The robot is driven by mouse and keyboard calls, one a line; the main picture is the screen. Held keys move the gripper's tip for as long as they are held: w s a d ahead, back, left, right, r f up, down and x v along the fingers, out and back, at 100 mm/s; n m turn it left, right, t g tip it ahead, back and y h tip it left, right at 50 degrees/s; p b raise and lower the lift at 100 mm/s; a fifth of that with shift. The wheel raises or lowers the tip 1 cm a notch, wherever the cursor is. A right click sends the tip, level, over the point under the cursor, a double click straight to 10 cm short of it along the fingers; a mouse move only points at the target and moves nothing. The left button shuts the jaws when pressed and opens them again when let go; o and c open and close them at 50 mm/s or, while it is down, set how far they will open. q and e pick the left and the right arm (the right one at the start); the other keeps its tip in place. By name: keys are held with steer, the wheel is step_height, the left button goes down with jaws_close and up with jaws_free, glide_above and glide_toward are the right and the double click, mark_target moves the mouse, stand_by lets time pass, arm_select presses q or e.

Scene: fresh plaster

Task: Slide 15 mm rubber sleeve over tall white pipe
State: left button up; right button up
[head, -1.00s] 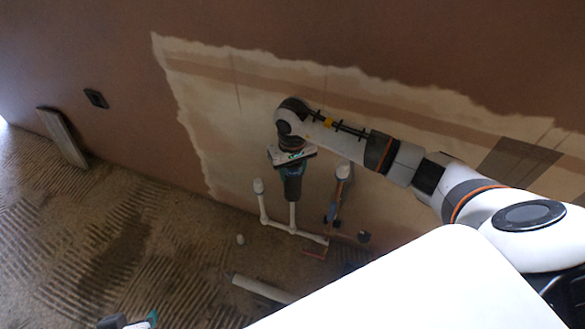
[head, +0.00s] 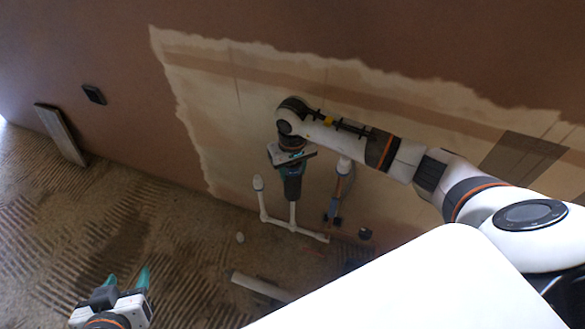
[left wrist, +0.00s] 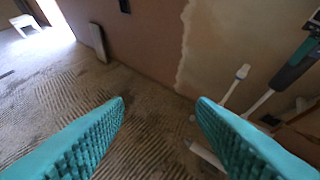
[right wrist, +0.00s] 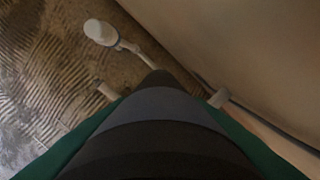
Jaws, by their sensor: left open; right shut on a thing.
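My right gripper (head: 291,172) is shut on the dark rubber sleeve (head: 293,190) in front of the bare wall patch. The sleeve fills the middle of the right wrist view (right wrist: 160,125), dark with a greyer band. A white pipe (head: 292,213) rises from a white cross-piece straight to the sleeve's lower end. Its top is hidden, so I cannot tell whether the sleeve is around it or just above it. My left gripper (head: 127,281) is open and empty above the floor at the lower left, well apart from the pipe. Its teal fingers frame the left wrist view (left wrist: 160,105).
A loose pipe (head: 258,286) lies on the ridged floor. A board (head: 60,135) leans on the wall at left. The left floor is mostly clear.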

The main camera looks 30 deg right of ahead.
steer(key=shift+f+b, duration=0.6)
steer(key=shift+f, duration=0.1)
steer(key=shift+f+b, duration=0.3)
steer(key=shift+f, duration=0.05)
arm_select(q)
steer(key=w+d+r+t+h, duration=0.1)
steer(key=w+d+r+t, duration=0.1)
steer(key=w+r+t, duration=0.2)
steer(key=shift+d+r+t+h, duration=0.15)
steer(key=shift+r+t+h, duration=0.25)
steer(key=shift+r+t, duration=1)
arm_select(e)
steer(key=shift+f, duration=0.15)
arm_select(q)
steer(key=shift+r+g, duration=0.35)
steer(key=shift+g, duration=0.05)
arm_select(e)
steer(key=o, duration=1.4)
